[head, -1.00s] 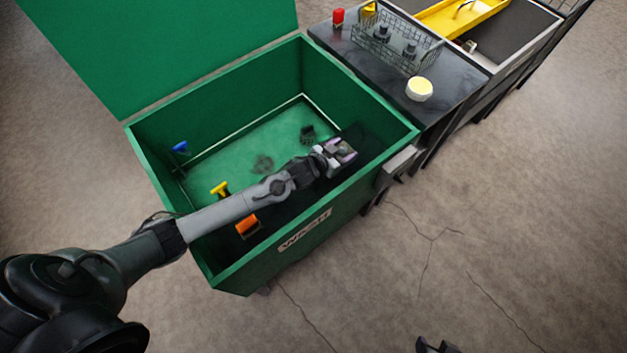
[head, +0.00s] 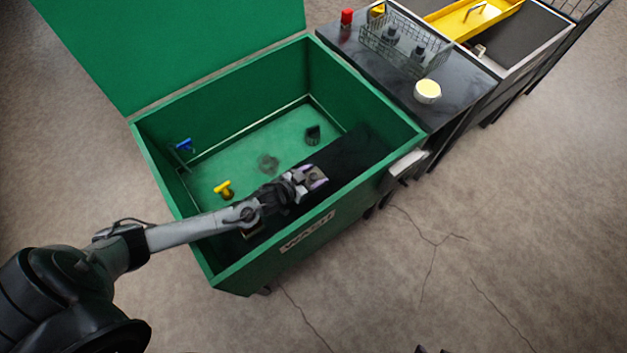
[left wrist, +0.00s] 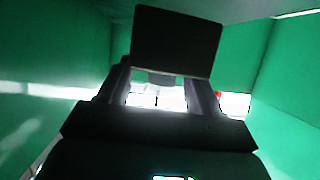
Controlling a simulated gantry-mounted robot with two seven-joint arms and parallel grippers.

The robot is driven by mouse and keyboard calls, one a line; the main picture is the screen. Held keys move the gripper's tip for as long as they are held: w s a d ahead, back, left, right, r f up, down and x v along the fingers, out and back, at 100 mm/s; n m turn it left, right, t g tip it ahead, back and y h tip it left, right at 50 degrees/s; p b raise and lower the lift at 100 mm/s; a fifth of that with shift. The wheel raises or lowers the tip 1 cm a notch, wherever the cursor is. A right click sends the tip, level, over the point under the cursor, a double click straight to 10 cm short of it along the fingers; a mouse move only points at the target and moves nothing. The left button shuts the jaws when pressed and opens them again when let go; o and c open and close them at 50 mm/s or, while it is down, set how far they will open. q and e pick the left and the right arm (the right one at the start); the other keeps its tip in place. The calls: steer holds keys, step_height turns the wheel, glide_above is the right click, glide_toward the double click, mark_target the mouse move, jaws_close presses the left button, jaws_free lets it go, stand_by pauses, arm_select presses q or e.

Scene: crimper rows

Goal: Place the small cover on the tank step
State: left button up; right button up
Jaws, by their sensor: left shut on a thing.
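The green tank (head: 165,170) marked WASH stands open. A dark step (head: 365,150) runs inside it along its near and right side. My left gripper (head: 312,178) is inside the tank, over the dark step near the front wall. It is shut on a dark flat rectangular plate, apparently the small cover (left wrist: 175,40), which stands beyond the fingers in the left wrist view. Whether the cover touches the step cannot be told. Only a dark sliver, probably my right gripper (head: 432,350), shows at the bottom edge.
A yellow-handled thing (head: 224,190), a blue one (head: 185,146) and a dark piece (head: 313,134) are in the tank.

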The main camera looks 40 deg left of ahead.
mark_target(314, 181)
arm_select(q)
steer(key=shift+f+b, duration=0.4)
steer(key=shift+f, duration=1.1)
steer(key=shift+f, duration=0.15)
steer(key=o, duration=1.6)
